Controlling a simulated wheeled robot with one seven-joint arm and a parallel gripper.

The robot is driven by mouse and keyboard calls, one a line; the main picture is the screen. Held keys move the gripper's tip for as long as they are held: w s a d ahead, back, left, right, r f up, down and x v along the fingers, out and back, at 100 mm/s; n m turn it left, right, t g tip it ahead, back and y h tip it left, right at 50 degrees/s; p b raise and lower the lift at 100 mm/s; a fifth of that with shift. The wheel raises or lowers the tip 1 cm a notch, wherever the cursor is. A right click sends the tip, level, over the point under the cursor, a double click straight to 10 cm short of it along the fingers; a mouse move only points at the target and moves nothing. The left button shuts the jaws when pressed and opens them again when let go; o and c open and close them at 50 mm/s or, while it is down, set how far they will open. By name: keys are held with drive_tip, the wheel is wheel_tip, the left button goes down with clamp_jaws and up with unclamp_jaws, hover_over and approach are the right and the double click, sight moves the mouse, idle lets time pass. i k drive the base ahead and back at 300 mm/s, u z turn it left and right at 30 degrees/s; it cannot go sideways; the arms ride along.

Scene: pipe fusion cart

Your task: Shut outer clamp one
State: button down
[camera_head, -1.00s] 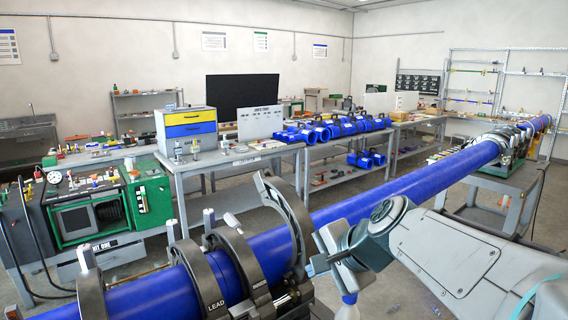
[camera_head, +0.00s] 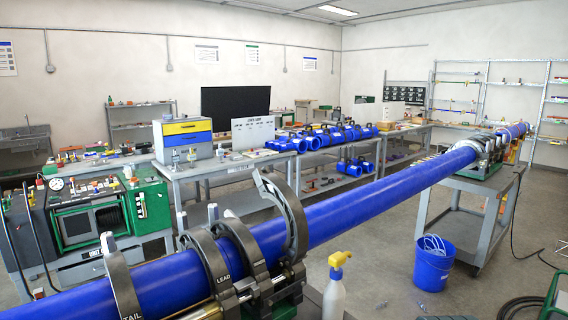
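A blue pipe (camera_head: 350,215) runs from the lower left to the far right through a row of dark clamps. One clamp half-ring (camera_head: 297,225) stands raised and open beside the pipe, its free end up and to the left; I take it for outer clamp one, but its label is not readable. Left of it, a clamp marked LEAD (camera_head: 212,270), an adjoining clamp (camera_head: 243,243) and one marked TAIL (camera_head: 122,287) arch over the pipe and look shut. The lower clamp parts are partly hidden. My gripper is not in view.
A spray bottle with a yellow head (camera_head: 335,285) stands just right of the clamps. A blue bucket (camera_head: 433,262) is on the floor by a grey cart (camera_head: 462,205). A green machine (camera_head: 90,215) stands at left, a workbench (camera_head: 225,165) behind the pipe.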

sight(271, 186)
drive_tip(key=z, duration=1.35)
drive_tip(key=i, duration=0.8)
drive_tip(key=u, duration=2.4)
